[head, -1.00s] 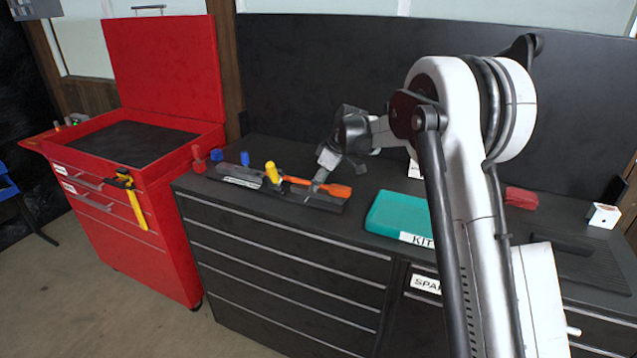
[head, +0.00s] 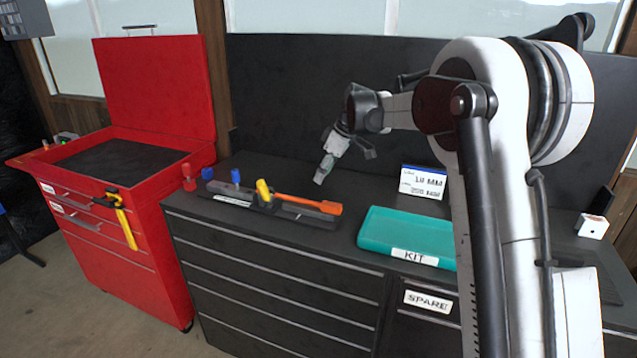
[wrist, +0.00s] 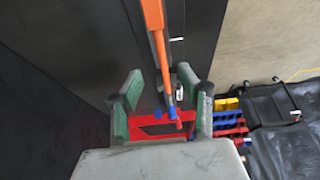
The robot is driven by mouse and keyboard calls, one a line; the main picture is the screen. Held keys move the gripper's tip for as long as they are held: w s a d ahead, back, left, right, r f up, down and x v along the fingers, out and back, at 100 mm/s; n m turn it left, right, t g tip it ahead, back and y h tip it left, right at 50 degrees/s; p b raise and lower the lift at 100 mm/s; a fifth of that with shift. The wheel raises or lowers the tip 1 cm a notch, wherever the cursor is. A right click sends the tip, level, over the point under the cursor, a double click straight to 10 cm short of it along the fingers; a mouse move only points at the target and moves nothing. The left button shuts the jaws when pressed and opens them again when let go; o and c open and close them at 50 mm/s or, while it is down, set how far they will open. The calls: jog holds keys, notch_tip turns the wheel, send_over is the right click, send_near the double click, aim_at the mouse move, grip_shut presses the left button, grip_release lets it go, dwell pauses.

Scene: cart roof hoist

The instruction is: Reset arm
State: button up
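My gripper (head: 323,168) hangs above the black bench, behind and above the right part of the tool tray, apart from the tools. In the wrist view my gripper (wrist: 160,82) has its two green-padded fingers spread, with nothing held between them. An orange-handled tool (head: 308,203) lies on the black tool tray (head: 310,219). The orange tool also shows beyond the fingers in the wrist view (wrist: 156,40).
A yellow-handled tool (head: 263,189) and a blue-handled one (head: 235,176) stand in the tray. A teal KIT tray (head: 408,231) and a white sign (head: 423,183) are to the right. A red cart (head: 120,230) with its lid up stands left.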

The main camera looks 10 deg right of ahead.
jog(key=s+d+r+m+t+h+b, duration=0.1)
jog(key=s+r+m, duration=0.25)
jog(key=s, duration=0.85)
jog(key=s+r+m+t+h, duration=0.1)
jog(key=s+r+m, duration=0.3)
jog(key=s, duration=0.8)
jog(key=s+d+f+m+t+h+b, duration=0.1)
jog(key=s+f, duration=0.3)
jog(key=s, duration=0.7)
jog(key=s+d+f+m+t+h, duration=0.1)
jog(key=s+f+m, duration=0.2)
jog(key=s, duration=0.8)
notch_tip(320, 180, down, 2)
jog(key=shift+s+d+f+t+b, duration=0.1)
jog(key=shift+s+d+t+b, duration=0.15)
jog(key=shift+s+t+b, duration=0.1)
